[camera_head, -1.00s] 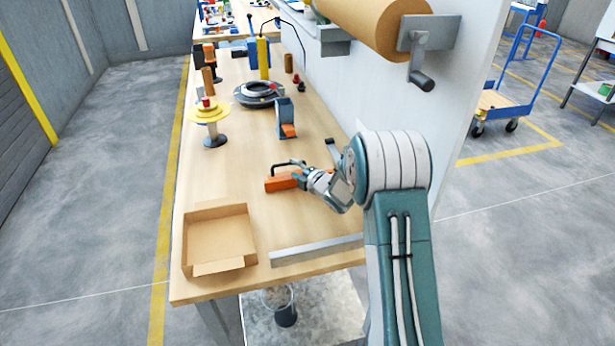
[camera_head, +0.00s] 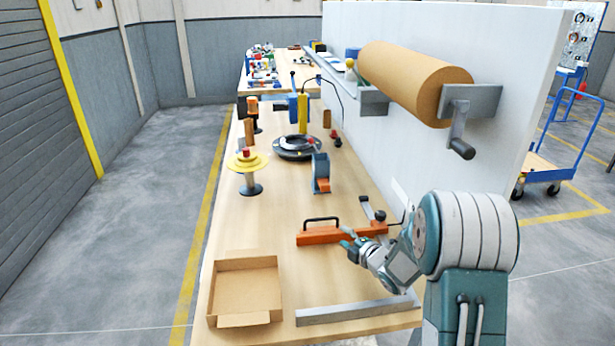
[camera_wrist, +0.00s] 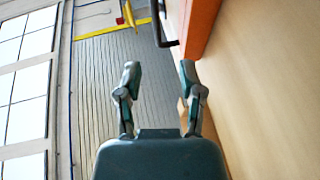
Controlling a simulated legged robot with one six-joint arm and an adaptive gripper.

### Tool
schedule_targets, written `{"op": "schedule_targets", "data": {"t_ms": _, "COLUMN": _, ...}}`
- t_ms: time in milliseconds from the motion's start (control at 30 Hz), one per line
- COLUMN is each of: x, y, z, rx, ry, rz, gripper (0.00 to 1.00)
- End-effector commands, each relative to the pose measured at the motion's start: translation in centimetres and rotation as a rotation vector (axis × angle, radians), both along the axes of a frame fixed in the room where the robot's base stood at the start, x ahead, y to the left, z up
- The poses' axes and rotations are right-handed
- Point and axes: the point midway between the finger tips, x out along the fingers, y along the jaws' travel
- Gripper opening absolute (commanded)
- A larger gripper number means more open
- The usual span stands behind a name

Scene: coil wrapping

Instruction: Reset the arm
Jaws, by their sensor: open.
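My gripper (camera_head: 350,243) is at the right side of the workbench, low over the wood, close to an orange tool with a black handle (camera_head: 330,236). In the wrist view my gripper (camera_wrist: 158,72) has its two fingers apart with nothing between them. The orange tool (camera_wrist: 199,22) shows at the top of that view, beyond and to the right of the fingers. In the head view the fingertips overlap the tool's near side; I cannot tell whether they touch it.
An open cardboard box (camera_head: 245,290) and a metal bar (camera_head: 352,309) lie at the bench's near end. A yellow spool stand (camera_head: 248,165), a dark coil (camera_head: 297,147) and a blue-orange dispenser (camera_head: 321,174) stand farther back. A brown paper roll (camera_head: 415,82) hangs on the white panel at the right.

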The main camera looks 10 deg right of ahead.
Motion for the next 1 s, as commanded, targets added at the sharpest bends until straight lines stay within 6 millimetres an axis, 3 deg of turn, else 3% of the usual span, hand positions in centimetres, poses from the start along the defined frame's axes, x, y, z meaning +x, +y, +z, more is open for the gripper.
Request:
{"op": "schedule_targets", "data": {"t_ms": 233, "x": -1.2, "y": -0.7, "z": 5.3, "rx": 0.065, "ry": 0.124, "rz": -0.179, "gripper": 0.50}}
{"op": "schedule_targets", "data": {"t_ms": 467, "x": -5.2, "y": -1.4, "z": 10.4, "rx": 0.220, "ry": 0.281, "rz": -0.426, "gripper": 0.50}}
{"op": "schedule_targets", "data": {"t_ms": 700, "x": -11.8, "y": -1.3, "z": 14.2, "rx": 0.439, "ry": 0.438, "rz": -0.672, "gripper": 0.50}}
{"op": "schedule_targets", "data": {"t_ms": 1000, "x": -22.5, "y": 0.5, "z": 16.2, "rx": 0.753, "ry": 0.649, "rz": -0.941, "gripper": 0.50}}
